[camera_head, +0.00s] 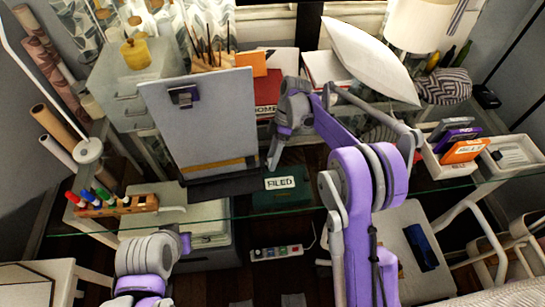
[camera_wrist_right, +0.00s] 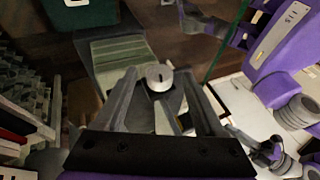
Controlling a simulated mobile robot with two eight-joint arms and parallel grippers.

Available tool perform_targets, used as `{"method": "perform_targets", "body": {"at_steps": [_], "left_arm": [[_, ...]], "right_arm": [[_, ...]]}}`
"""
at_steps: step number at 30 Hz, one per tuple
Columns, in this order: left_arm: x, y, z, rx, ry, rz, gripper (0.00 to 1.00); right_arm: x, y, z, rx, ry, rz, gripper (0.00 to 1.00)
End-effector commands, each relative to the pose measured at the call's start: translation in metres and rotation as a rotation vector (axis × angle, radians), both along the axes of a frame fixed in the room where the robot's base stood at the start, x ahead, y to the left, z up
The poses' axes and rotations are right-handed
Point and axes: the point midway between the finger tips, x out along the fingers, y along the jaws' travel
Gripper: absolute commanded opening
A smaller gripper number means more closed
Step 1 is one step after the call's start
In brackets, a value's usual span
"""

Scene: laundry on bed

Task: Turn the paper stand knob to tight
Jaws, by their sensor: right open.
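The paper stand (camera_head: 203,122) is a grey upright board with a clip at its top, standing on the glass desk in the head view. In the right wrist view a round silver knob (camera_wrist_right: 158,77) with a dark slot sits between the fingertips of my right gripper (camera_wrist_right: 159,76). The fingers are open on either side of it; I cannot tell whether they touch it. In the head view my right gripper (camera_head: 272,164) points down beside the stand's right edge, and the knob is hidden there. My left arm shows at the lower left, but its gripper does not.
A green box labelled FILED (camera_head: 281,187) is right of the stand's base. A wooden marker holder (camera_head: 117,206) stands at the left front. A white pillow-like object (camera_head: 366,60) and a tray of cases (camera_head: 452,158) are to the right. Pencils and books are behind.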

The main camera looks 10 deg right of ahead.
Motion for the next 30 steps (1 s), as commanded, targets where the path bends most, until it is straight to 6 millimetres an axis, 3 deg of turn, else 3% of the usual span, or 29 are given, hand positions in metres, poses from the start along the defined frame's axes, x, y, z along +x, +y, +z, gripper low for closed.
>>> {"method": "perform_targets", "body": {"at_steps": [15, 21, 30], "left_arm": [[0.002, 0.000, 0.006, 0.000, -0.003, 0.000, 0.00], [0.002, 0.000, 0.007, 0.000, -0.004, 0.000, 0.00], [0.002, 0.000, 0.006, 0.000, -0.003, 0.000, 0.00]], "right_arm": [[0.037, -0.030, 0.077, -0.001, -0.001, -0.001, 0.71], [0.042, -0.035, 0.089, -0.001, -0.001, -0.001, 0.71], [0.042, -0.035, 0.088, 0.002, 0.000, 0.000, 0.71]]}}
